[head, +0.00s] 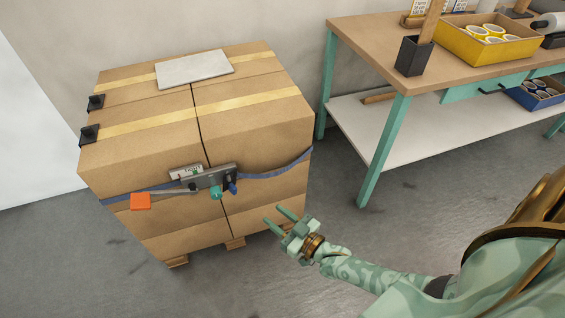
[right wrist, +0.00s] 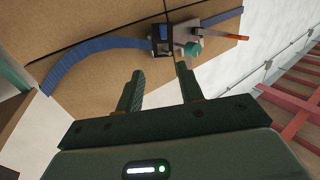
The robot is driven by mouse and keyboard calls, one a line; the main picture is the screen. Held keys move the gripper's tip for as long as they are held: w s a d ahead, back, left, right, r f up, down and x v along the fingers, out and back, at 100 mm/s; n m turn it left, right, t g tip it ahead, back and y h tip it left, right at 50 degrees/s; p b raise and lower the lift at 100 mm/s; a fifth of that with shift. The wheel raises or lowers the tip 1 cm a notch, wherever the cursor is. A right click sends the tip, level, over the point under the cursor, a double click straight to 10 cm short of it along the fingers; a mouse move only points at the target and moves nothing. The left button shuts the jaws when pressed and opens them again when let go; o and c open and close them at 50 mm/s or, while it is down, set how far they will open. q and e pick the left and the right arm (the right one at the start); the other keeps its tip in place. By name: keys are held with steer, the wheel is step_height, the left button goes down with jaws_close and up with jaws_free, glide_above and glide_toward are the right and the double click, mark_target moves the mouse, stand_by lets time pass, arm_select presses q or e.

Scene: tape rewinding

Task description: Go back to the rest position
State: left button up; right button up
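My right gripper (head: 280,222) is open and empty, in front of the lower right of a large cardboard box stack (head: 260,125). Its two parted fingers (right wrist: 158,95) also show in the right wrist view, with nothing between them. A grey tensioner device (head: 210,178) with a teal knob (head: 215,192) sits on the box front. A blue strap (head: 275,172) runs from it around the box; the strap also shows in the right wrist view (right wrist: 95,60). The gripper is apart from the device. My left gripper is not in view.
A workbench (head: 365,40) with teal legs stands at the right, holding a yellow tray (head: 485,45) of rolls and a dark holder (head: 413,56). A blue bin (head: 530,95) is on its lower shelf. A grey panel (head: 194,69) lies on the boxes. Floor between box and bench is clear.

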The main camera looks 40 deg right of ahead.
steer(key=shift+s+d, duration=0.15)
steer(key=shift+s, duration=0.3)
